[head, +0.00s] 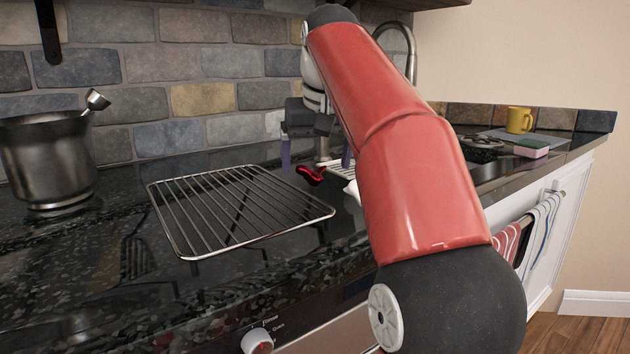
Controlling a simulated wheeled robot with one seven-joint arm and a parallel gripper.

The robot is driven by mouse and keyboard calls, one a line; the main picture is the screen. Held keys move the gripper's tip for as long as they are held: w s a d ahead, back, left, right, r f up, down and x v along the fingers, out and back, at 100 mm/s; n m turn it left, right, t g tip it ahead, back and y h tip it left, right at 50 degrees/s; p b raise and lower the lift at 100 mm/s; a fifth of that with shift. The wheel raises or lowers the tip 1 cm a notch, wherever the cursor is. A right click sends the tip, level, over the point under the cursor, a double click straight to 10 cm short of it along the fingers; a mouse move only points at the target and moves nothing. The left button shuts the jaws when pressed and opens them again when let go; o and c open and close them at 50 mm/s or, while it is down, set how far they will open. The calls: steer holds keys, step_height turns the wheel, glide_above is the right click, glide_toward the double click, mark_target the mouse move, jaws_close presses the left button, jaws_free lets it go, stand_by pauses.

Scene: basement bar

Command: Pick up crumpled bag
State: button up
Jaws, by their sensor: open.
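A small shiny red crumpled thing (311,175), which looks like the crumpled bag, lies on the dark counter at the right back edge of the wire rack. My gripper (317,164) points down over the counter just behind or above it. Its two fingers are spread apart, with nothing seen between them but background. The red thing shows just below the gap between the fingers. I cannot tell the exact distance between them. My red arm hides the counter to the right.
A wire rack (240,208) lies flat on the dark counter (105,240). A metal pot (45,160) stands at the left. A small white thing (352,188) is partly hidden by my arm. A yellow mug (519,120) and a sponge (532,148) are at the far right. A brick wall (190,60) stands behind.

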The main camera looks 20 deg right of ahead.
steer(key=shift+x, duration=1.05)
steer(key=c, duration=1.1)
steer(key=shift+o, duration=0.2)
